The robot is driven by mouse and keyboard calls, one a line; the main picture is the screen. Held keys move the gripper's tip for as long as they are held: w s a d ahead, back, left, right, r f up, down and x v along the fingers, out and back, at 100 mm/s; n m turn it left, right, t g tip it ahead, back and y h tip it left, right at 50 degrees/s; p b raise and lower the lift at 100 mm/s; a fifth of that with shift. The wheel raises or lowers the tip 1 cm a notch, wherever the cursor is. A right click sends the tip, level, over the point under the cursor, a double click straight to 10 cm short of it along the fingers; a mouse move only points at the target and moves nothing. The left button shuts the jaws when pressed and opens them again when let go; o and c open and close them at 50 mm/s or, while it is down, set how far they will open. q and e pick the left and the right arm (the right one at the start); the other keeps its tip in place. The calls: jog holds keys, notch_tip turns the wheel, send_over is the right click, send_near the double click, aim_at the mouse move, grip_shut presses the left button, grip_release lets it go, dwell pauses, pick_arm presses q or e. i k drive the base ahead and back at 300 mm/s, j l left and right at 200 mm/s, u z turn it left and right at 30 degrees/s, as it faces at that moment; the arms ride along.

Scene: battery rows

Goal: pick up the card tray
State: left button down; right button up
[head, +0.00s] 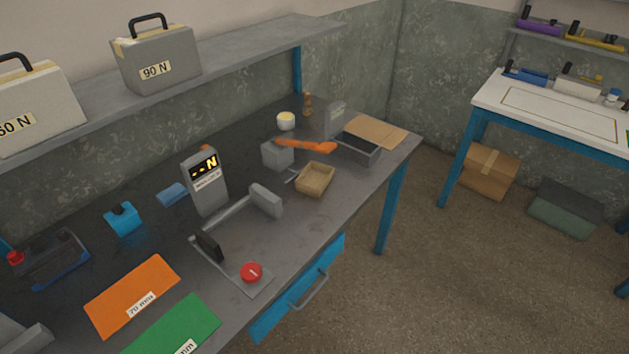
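The card tray looks to be the small tan open tray (315,180) on the dark grey workbench (330,215), right of the picture's middle. It sits upright near the bench's front edge, and its inside looks empty. A grey block (278,154) stands just behind it to the left. I cannot make out either of my grippers in the head view.
A force display (205,182) stands to the left. A blue drawer (298,290) hangs below. Floor in front is clear.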

aim_at(316, 178)
jog(key=k+u, duration=0.4)
jog(key=i+l+u, duration=0.2)
jog(key=l+u, duration=0.45)
jog(key=l, duration=0.25)
jog(key=i+l, duration=0.1)
jog(key=l, duration=0.25)
jog(key=i+l+u, duration=0.15)
jog(key=l, duration=0.55)
jog(key=u, duration=0.05)
